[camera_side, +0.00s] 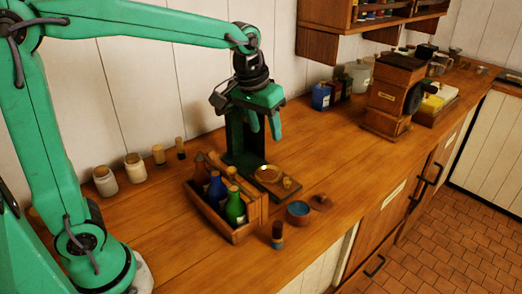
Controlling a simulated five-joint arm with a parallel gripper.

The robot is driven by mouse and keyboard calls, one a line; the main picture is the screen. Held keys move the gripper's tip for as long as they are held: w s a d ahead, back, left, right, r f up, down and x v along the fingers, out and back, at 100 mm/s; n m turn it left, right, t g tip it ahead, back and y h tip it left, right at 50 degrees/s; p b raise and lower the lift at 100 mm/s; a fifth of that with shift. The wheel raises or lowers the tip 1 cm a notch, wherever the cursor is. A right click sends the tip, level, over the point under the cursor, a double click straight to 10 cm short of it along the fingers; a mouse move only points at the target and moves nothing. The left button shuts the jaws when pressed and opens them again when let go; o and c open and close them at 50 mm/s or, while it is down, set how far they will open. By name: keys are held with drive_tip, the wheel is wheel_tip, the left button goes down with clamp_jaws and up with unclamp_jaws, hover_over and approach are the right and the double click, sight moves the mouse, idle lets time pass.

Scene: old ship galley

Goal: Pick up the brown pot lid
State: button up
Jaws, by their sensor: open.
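The brown pot lid (321,202) lies flat on the wooden counter near its front edge. It is a small round lid with a knob, just right of a small blue pot (298,213). My gripper (265,136) hangs above the counter, up and to the left of the lid, with its two green fingers pointing down. It is open and empty, and well apart from the lid. Nothing hides the lid.
A wooden crate (212,226) with several bottles stands left of the pot. A dark green stand (236,140) with a brass pan (267,174) is behind it. A small dark jar (277,238) stands near the front edge. Counter right of the lid is clear toward the wooden grinder (393,92).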

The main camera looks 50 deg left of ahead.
drive_tip(key=w+d+f+g, duration=0.1)
drive_tip(key=w+d+f, duration=0.3)
drive_tip(key=w+f, duration=0.4)
drive_tip(key=n+g, duration=0.1)
drive_tip(key=g, duration=0.1)
hover_over(323, 194)
drive_tip(key=f, duration=0.8)
drive_tip(key=shift+a, duration=0.25)
drive_tip(key=shift+d+f, duration=0.1)
drive_tip(key=shift+f, duration=0.2)
drive_tip(key=shift+f, duration=0.1)
drive_tip(key=shift+d+f, duration=0.1)
drive_tip(key=shift+f, duration=3.75)
drive_tip(key=shift+c, duration=0.5)
clamp_jaws()
